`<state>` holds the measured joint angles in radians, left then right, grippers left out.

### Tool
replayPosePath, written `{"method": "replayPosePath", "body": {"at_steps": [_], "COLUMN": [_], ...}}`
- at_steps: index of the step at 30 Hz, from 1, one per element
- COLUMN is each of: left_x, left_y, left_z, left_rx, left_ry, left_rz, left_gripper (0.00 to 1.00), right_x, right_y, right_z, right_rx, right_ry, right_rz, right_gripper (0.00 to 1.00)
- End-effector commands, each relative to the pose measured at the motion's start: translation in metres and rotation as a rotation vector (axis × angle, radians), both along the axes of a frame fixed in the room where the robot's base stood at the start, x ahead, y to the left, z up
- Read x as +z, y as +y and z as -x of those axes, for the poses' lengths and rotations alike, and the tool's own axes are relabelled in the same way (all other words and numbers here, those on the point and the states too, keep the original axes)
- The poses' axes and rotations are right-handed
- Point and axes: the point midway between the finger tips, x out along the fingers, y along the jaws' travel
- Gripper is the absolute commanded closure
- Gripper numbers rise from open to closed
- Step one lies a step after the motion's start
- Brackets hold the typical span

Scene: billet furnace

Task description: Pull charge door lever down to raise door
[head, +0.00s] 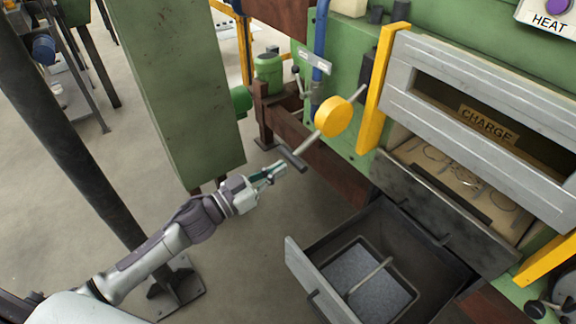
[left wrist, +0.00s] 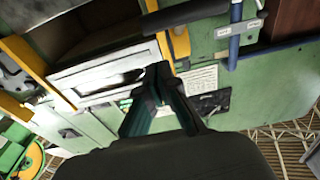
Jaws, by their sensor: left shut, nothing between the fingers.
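The charge door lever is a pale rod through a yellow round hub (head: 333,117), ending in a dark crossbar handle (head: 292,158) at its lower left. My left gripper (head: 277,170) is shut and empty, with its fingertips close beside the handle; I cannot tell whether they touch. In the left wrist view the fingers (left wrist: 158,72) come together at their tips, and a dark bar, seemingly the handle (left wrist: 186,13), crosses above them. The charge door (head: 425,109) is a grey panel with a CHARGE label in its dark slot. A gap below it shows a pale interior. My right gripper is not in view.
An open dark drawer (head: 300,275) with a grey-filled tray juts out below the door. A green column (head: 180,90) stands left of the lever. A yellow post (head: 380,88) flanks the door. Bare floor lies between the column and drawer.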

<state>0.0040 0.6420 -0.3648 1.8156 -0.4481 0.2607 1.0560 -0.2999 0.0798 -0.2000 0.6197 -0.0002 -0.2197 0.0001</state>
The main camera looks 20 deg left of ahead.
Motion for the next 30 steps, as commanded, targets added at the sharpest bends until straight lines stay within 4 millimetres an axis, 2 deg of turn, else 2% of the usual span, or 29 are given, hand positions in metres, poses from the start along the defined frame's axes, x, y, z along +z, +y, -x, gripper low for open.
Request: {"method": "replayPosePath", "body": {"at_steps": [3,9,22,26,30], "left_x": [-0.009,-0.022,-0.026,-0.036,-0.053], "left_y": [-0.01,-0.019,-0.021,-0.022,-0.026], "left_z": [-0.014,-0.025,-0.026,-0.028,-0.033], "left_rx": [0.003,0.001,-0.001,0.0,0.0], "left_ry": [0.001,0.001,-0.001,-0.013,-0.047], "left_rz": [0.003,0.001,0.001,0.013,0.04], "left_gripper": [1.0,1.0,1.0,1.0,1.0], "right_x": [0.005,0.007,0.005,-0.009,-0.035], "right_y": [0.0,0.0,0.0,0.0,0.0], "right_z": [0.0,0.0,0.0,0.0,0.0], "right_rx": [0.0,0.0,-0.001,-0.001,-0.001], "right_ry": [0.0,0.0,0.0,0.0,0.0], "right_rz": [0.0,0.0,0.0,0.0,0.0], "right_gripper": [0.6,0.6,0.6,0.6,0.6]}}
